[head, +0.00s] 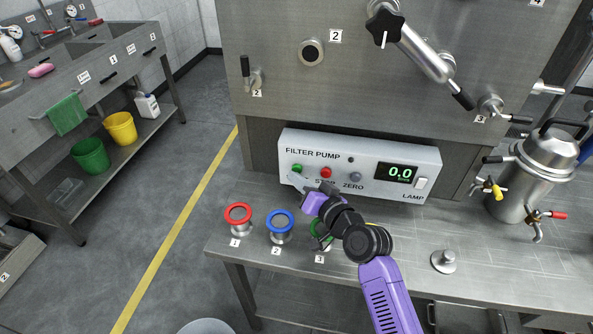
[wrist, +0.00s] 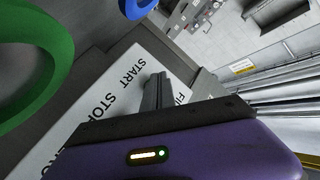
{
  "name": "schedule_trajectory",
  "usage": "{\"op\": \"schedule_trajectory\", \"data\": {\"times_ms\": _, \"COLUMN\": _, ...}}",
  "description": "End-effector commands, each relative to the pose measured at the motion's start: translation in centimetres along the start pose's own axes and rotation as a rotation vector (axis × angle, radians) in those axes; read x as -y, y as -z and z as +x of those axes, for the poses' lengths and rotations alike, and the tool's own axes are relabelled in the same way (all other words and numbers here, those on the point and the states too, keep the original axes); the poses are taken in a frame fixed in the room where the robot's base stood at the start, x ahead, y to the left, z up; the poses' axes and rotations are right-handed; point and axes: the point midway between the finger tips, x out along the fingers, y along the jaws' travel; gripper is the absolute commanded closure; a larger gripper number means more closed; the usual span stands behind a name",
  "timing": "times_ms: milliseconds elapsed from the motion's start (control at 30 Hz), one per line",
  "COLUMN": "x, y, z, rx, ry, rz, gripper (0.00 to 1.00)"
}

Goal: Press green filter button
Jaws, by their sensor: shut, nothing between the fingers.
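The white filter pump box (head: 400,153) stands on the steel bench, with a display reading 0.0. Its green button (head: 297,168) is at the left of the button row, above the START label, which my gripper partly covers. A red button (head: 326,173) and a grey button (head: 355,177) are to its right. My gripper (head: 294,180) is shut and empty, its tips just below the green button. Whether they touch the panel I cannot tell. In the wrist view the shut fingers (wrist: 157,92) lie beside the START lettering, and the green button does not show there.
Red (head: 238,214), blue (head: 280,222) and green (head: 317,232) ringed fittings stand in front of the box; my arm partly covers the green one. A steel vessel (head: 535,170) with valves is at the right. A lamp switch (head: 422,183) is on the box's right end.

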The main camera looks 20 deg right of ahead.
Motion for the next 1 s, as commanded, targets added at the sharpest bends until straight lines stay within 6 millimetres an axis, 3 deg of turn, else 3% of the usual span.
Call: {"op": "schedule_trajectory", "data": {"times_ms": 1000, "x": -0.45, "y": 0.49, "z": 0.61, "rx": -0.001, "ry": 0.0, "rz": 0.0, "gripper": 1.0}}
